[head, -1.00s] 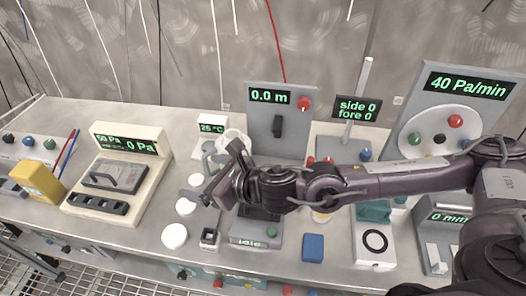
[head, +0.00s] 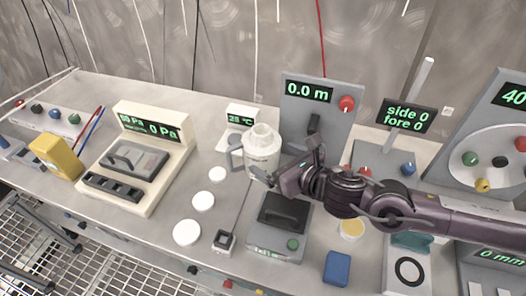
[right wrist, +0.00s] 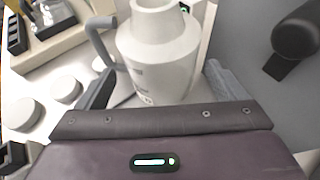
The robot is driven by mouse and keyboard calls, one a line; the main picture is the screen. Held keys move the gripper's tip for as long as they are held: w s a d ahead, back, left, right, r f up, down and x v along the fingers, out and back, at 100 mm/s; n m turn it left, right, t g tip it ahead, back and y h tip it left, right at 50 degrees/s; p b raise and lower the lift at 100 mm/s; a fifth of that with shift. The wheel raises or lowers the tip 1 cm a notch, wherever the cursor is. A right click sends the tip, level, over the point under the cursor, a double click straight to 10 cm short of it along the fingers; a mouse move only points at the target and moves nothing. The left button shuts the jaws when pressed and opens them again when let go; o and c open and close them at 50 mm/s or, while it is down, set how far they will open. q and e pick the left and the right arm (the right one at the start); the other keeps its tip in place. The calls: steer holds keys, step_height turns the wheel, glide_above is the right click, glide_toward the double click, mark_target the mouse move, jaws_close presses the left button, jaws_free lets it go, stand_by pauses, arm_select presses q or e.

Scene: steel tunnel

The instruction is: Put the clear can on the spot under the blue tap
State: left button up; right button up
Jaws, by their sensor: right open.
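A pale whitish can (head: 262,152) with a narrower neck and a grey handle on its left stands upright on the steel bench, in front of the small 25 °C display. It could be the clear can, but it looks opaque. My right gripper (head: 287,163) is open just right of and in front of it. In the right wrist view the can (right wrist: 160,60) stands between the lines of the two spread fingers; whether they touch it I cannot tell. Three white round spots (head: 203,201) lie in a row left of the gripper. I cannot make out a blue tap. My left gripper is not in view.
A grey panel reading 0.0 m (head: 298,110) stands behind the gripper. A dark-topped box (head: 283,213) with a green button and a blue block (head: 337,268) are in front. A cream pressure unit (head: 160,165) and a yellow block (head: 55,157) stand at left.

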steer(key=p+x, duration=0.1)
steer(key=x, duration=0.5)
steer(key=c, duration=0.9)
steer(key=shift+o, duration=0.2)
steer(key=shift+r, duration=0.15)
